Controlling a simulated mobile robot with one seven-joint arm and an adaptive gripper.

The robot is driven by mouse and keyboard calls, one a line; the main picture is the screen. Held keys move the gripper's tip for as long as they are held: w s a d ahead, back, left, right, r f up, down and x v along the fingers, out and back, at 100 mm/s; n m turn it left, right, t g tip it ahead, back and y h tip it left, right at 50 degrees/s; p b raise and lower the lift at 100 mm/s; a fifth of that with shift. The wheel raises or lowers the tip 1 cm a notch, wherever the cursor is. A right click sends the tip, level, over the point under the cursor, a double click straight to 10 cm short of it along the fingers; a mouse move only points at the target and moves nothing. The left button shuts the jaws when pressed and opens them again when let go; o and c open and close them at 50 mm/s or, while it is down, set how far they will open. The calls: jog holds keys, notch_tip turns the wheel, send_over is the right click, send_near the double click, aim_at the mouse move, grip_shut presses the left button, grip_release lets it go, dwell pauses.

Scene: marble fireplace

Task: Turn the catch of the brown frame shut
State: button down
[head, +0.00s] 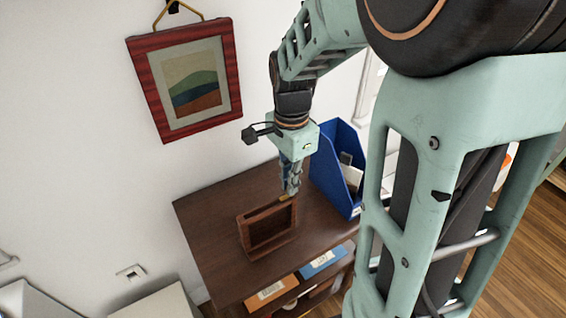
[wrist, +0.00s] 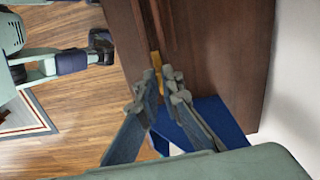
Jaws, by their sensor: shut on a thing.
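The brown frame (head: 243,235) stands upright on the dark wooden cabinet top, its open front facing the near side. A small yellow-brass catch (head: 284,197) shows at its top right corner. My gripper (head: 292,192) points down at that corner from above. In the wrist view the brass catch (wrist: 155,60) lies at the fingertips of my gripper (wrist: 163,74). The jaws are closed on the catch, and the fingertips hide part of it. The exact angle of the catch is hard to tell.
A blue file holder (head: 330,180) stands close on the right of my gripper, with papers in it. A red-framed picture (head: 137,62) hangs on the wall behind. The cabinet top (head: 205,225) is clear left of the frame. Orange (head: 270,290) and blue (head: 322,262) labelled items sit below its front edge.

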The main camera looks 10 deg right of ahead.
jog(key=shift+m, duration=0.3)
dwell(0.4)
jog(key=c, duration=2.1)
grip_release()
jog(key=shift+r, duration=0.1)
notch_tip(320, 180, up, 12)
jog(key=shift+w, duration=0.1)
